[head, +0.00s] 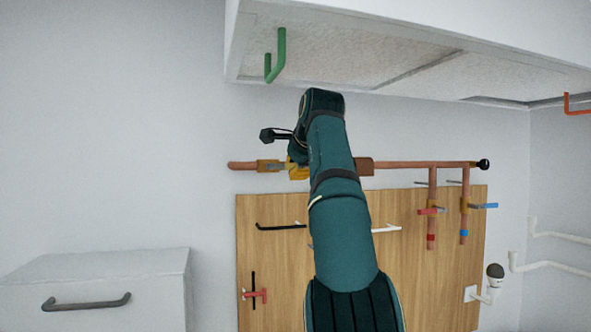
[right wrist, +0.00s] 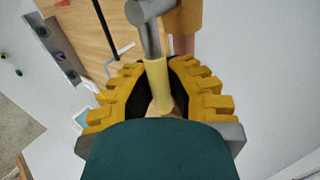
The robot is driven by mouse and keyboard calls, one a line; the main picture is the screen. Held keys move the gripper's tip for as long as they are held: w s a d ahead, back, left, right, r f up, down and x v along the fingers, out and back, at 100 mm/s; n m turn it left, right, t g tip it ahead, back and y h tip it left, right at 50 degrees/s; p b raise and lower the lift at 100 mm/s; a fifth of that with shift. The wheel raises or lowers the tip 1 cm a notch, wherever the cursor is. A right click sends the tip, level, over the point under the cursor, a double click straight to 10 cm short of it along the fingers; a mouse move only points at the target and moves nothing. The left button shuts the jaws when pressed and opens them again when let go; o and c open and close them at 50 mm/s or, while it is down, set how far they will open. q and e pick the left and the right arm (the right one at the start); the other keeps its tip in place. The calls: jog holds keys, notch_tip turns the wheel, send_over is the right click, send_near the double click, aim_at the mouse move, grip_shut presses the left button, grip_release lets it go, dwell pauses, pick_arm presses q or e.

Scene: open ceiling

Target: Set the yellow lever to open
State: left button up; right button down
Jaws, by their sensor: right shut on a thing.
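In the right wrist view the yellow lever (right wrist: 155,72) has a yellow grip on a grey metal stem. My right gripper (right wrist: 160,90), with ridged yellow fingers, is shut around the yellow grip. In the head view my right arm reaches up to the horizontal copper pipe (head: 415,165), with the right gripper (head: 297,171) at the pipe just left of the forearm. The lever is mostly hidden there behind my gripper and arm, so its angle cannot be told. My left gripper is not in view.
A wooden panel (head: 400,275) below the pipe carries black and white handles and a small red lever (head: 256,294). Red and blue valves stand on branch pipes at right. A cabinet with a green hook (head: 279,55) overhangs above. A white drawer unit (head: 110,275) stands lower left.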

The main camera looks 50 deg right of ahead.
jog(key=shift+s+r, duration=0.15)
jog(key=shift+r, duration=0.1)
jog(key=c, duration=0.9)
grip_release()
jog(key=shift+s, duration=0.15)
jog(key=shift+c, duration=0.2)
jog(key=shift+s, duration=0.15)
jog(key=shift+w, duration=0.25)
jog(key=v, duration=0.7)
jog(key=shift+s+a+r, duration=0.1)
jog(key=shift+s+a, duration=0.05)
jog(key=shift+s, duration=0.2)
